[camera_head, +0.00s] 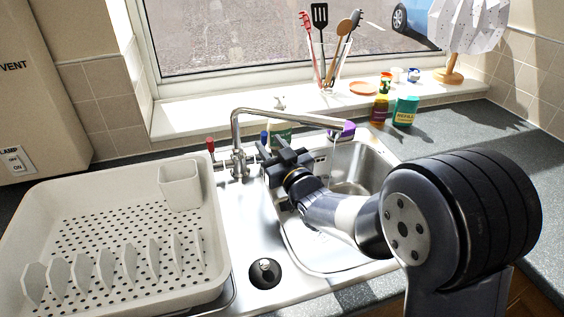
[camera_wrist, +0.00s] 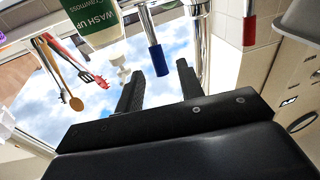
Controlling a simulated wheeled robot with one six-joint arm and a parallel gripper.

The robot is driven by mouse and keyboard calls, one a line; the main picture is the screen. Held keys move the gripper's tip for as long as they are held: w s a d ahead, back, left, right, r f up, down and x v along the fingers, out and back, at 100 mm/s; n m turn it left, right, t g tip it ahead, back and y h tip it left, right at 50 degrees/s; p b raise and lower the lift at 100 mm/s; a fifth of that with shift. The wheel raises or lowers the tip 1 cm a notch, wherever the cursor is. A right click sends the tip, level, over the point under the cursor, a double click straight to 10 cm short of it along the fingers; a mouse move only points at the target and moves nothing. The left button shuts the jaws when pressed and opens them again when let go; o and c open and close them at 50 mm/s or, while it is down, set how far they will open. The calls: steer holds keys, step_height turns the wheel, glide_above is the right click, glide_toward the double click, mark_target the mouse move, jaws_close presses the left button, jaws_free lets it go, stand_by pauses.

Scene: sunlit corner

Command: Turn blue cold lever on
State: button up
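The blue cold lever (camera_head: 264,137) stands on the right side of the chrome tap (camera_head: 238,150), just behind my gripper (camera_head: 269,151) in the head view. In the wrist view the blue lever (camera_wrist: 159,60) points down in the picture, and its tip appears between my two black fingertips (camera_wrist: 160,70). The fingers are apart with nothing clamped. I cannot tell whether either finger touches the lever. The red lever (camera_head: 210,144) is on the tap's left side; it also shows in the wrist view (camera_wrist: 249,30). A thin streak below the spout may be water.
A green wash-up bottle (camera_wrist: 97,25) stands close beside the blue lever. The sink basin (camera_head: 300,235) lies under my arm. A white dish rack (camera_head: 110,290) fills the left. A yellow bottle (camera_head: 379,109) and a green tub (camera_head: 405,111) stand at the back right.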

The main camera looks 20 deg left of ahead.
steer(key=b+v, duration=0.1)
steer(key=v, duration=0.5)
steer(key=shift+s+d, duration=0.25)
steer(key=shift+f, duration=0.1)
steer(key=shift+c, duration=0.6)
